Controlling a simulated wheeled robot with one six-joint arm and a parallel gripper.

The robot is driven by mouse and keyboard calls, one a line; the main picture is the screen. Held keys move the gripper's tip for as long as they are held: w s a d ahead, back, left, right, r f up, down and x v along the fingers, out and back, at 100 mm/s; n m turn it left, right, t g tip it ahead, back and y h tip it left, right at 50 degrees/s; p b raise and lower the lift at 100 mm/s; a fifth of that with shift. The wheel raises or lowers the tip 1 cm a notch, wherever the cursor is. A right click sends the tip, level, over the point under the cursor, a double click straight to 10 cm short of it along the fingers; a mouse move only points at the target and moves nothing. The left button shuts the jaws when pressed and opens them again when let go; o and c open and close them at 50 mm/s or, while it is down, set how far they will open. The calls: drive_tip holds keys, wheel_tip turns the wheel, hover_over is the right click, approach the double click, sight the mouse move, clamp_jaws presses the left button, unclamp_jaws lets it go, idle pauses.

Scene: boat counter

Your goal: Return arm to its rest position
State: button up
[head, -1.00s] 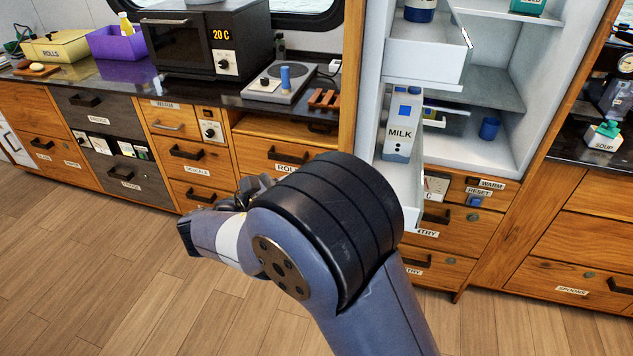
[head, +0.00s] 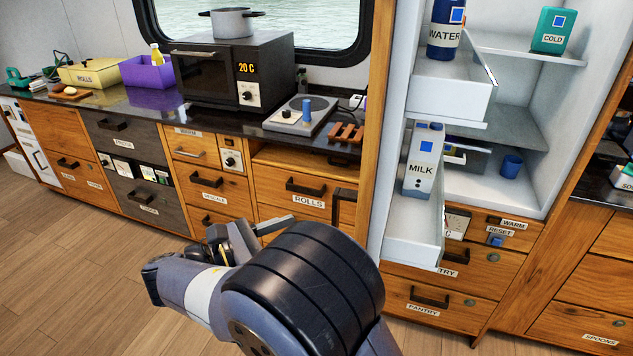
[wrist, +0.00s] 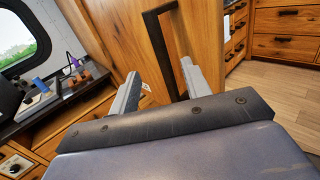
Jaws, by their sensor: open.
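My gripper (head: 262,229) is low in front of the wooden drawers in the head view, partly hidden behind my own arm. In the wrist view my gripper (wrist: 160,85) shows two grey fingers spread apart with nothing between them. A dark vertical handle (wrist: 158,50) on a wooden panel appears beyond the fingers. I cannot tell its exact distance from the fingertips.
An open white fridge (head: 480,140) at right has pulled-out drawers; a milk carton (head: 422,165) stands in the lower one and a water bottle (head: 445,30) in the upper. A microwave (head: 232,75) and hot plate (head: 300,115) sit on the counter. The floor (head: 60,270) at left is clear.

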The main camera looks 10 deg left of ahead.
drive_tip(key=p+x, duration=0.1)
drive_tip(key=x, duration=0.9)
drive_tip(key=shift+d, duration=0.3)
drive_tip(key=shift+w, duration=0.1)
